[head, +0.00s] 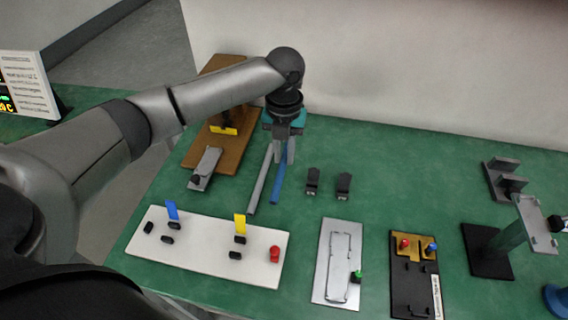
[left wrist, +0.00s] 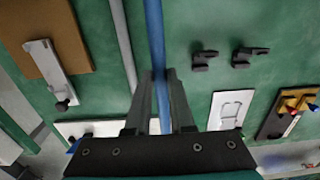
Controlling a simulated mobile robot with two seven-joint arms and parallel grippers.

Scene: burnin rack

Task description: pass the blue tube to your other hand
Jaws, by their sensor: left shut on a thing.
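The blue tube (head: 277,182) is long and thin and slants over the green table in the head view. My left gripper (head: 284,158) is shut on it near its far end. In the left wrist view the blue tube (left wrist: 154,35) runs up from between the fingers of my left gripper (left wrist: 160,78). A grey tube (head: 259,183) lies beside the blue one, apart from it, and also shows in the left wrist view (left wrist: 122,40). I cannot tell how high the blue tube is above the table. My right gripper is in neither view.
Two black clips (head: 313,181) stand right of the tubes. A white panel (head: 190,252) with switches, a silver plate (head: 333,270) and a black board (head: 412,290) line the front. A brown board (head: 232,148) lies behind left.

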